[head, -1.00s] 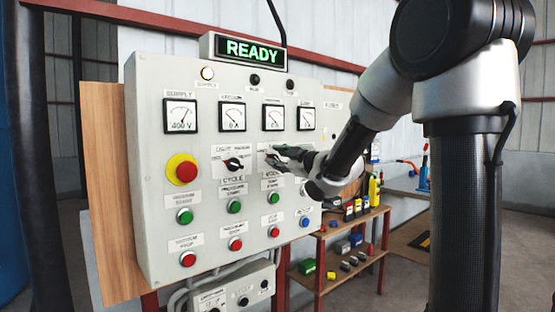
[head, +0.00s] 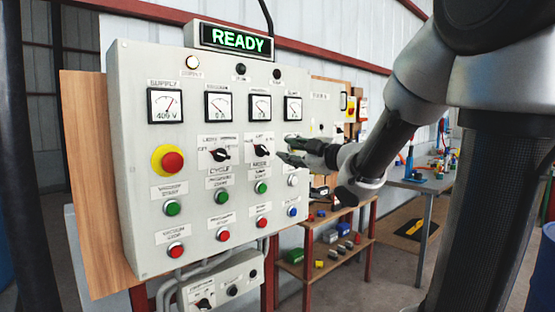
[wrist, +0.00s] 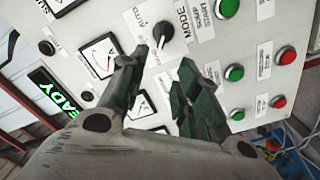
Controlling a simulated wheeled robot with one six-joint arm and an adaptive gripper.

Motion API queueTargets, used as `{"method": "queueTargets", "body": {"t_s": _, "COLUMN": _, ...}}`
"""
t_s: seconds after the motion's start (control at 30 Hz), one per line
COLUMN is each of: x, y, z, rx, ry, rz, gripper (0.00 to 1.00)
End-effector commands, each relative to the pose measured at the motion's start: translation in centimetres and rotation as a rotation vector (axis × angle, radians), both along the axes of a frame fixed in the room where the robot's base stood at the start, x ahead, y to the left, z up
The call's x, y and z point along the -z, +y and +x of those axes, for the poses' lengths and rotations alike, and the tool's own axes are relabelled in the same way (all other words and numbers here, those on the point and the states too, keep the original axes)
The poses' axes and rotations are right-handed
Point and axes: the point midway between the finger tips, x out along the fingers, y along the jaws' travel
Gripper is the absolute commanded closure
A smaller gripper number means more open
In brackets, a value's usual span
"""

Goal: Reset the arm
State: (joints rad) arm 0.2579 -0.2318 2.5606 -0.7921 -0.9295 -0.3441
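The grey control panel (head: 130,230) stands in front of my arm, with a lit green READY display (head: 240,40) on top. My gripper (head: 285,150) is in front of its right part, beside the black MODE knob (head: 261,153). In the wrist view my gripper (wrist: 166,72) is open, with a gap between its dark fingers and nothing in it. The MODE knob (wrist: 163,33) shows just beyond the fingertips, seemingly apart from them. Another black knob (head: 220,155), above the CYCLE label, is to its left.
A red emergency button (head: 172,162) on a yellow ring, several dials, and green and red push buttons are on the panel. A shelf (head: 325,275) with small items stands behind to the right. A workbench (head: 425,185) is farther back.

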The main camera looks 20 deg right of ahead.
Motion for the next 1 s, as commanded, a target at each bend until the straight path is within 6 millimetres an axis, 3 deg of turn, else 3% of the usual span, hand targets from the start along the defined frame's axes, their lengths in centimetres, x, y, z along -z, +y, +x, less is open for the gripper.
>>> {"method": "queueTargets", "body": {"t_s": 0.17, "x": 0.1, "y": 0.0, "z": 0.0, "rx": 0.002, "ry": 0.006, "rz": 0.007, "gripper": 0.68}}
{"method": "queueTargets", "body": {"t_s": 0.27, "x": 1.7, "y": -1.1, "z": 0.3, "rx": 0.05, "ry": 0.078, "rz": 0.012, "gripper": 0.68}}
{"method": "queueTargets", "body": {"t_s": 0.37, "x": 5.3, "y": -4.4, "z": 0.3, "rx": 0.188, "ry": 0.234, "rz": 0.043, "gripper": 0.68}}
{"method": "queueTargets", "body": {"t_s": 0.47, "x": 9.9, "y": -9.0, "z": -1.7, "rx": 0.4, "ry": 0.448, "rz": 0.108, "gripper": 0.68}}
{"method": "queueTargets", "body": {"t_s": 0.57, "x": 13.5, "y": -12.1, "z": -6.0, "rx": 0.611, "ry": 0.656, "rz": 0.199, "gripper": 0.68}}
{"method": "queueTargets", "body": {"t_s": 0.67, "x": 16.0, "y": -13.0, "z": -11.5, "rx": 0.783, "ry": 0.853, "rz": 0.307, "gripper": 0.68}}
{"method": "queueTargets", "body": {"t_s": 0.77, "x": 17.6, "y": -11.8, "z": -17.3, "rx": 0.903, "ry": 1.037, "rz": 0.413, "gripper": 0.68}}
{"method": "queueTargets", "body": {"t_s": 0.9, "x": 18.3, "y": -8.0, "z": -24.4, "rx": 0.968, "ry": 1.253, "rz": 0.532, "gripper": 0.68}}
{"method": "queueTargets", "body": {"t_s": 1.0, "x": 17.7, "y": -5.3, "z": -27.5, "rx": 0.936, "ry": 1.327, "rz": 0.583, "gripper": 0.68}}
